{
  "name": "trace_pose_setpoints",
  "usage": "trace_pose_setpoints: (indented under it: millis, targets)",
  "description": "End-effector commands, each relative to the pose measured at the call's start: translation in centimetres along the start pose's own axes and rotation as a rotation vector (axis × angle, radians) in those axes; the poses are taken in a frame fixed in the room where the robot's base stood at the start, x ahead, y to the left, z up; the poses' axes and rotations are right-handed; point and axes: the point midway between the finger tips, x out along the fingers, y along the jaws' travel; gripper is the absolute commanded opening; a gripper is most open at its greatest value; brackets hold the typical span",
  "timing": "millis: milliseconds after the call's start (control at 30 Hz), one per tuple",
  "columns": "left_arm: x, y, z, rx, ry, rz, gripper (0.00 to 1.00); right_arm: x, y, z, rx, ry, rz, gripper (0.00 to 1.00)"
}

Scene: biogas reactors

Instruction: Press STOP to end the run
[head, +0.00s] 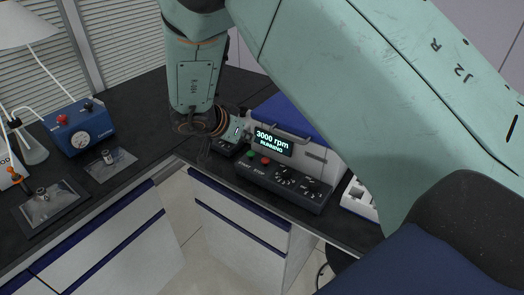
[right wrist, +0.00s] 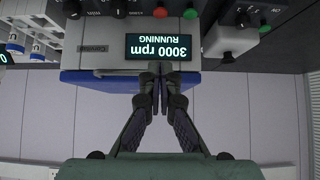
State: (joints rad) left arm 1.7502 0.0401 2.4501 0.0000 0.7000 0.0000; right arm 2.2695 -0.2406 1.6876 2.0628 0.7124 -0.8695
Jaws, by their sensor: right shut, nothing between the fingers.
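The centrifuge (head: 314,153) has a dark front panel, and its display (head: 272,142) reads 3000 rpm RUNNING. On the panel, the red STOP button (head: 265,160) sits right of the green START button (head: 250,154). In the right wrist view the picture is upside down; the display (right wrist: 160,47) is near the middle, with the red button (right wrist: 160,12) and green button (right wrist: 190,13) at the top edge. My right gripper (right wrist: 153,85) is shut and empty, its tips apart from the buttons. In the head view it is partly hidden beside the display. My left gripper is not in view.
A blue gauge box (head: 78,127), a lamp (head: 27,30) and small trays (head: 52,202) are on the dark bench at left. White racks (head: 357,199) stand at right.

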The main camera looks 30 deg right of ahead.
Motion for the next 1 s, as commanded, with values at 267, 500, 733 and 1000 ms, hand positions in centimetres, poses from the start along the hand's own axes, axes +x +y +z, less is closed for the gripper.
trace_pose_setpoints:
  millis: [267, 500, 733, 1000]
  targets:
    - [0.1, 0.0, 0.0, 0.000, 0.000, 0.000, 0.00, 0.0, 0.0, 0.1, 0.002, -0.002, 0.001, 0.00]
    - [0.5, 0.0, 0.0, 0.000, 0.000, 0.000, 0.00, 1.9, 0.1, 0.2, 0.002, -0.005, 0.003, 0.00]
    - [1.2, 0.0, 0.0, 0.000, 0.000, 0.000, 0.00, 6.2, 0.1, 0.3, 0.004, -0.005, 0.005, 0.00]
    - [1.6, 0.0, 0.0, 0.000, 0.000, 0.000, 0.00, 10.8, 0.1, 0.7, -0.001, -0.002, 0.004, 0.00]
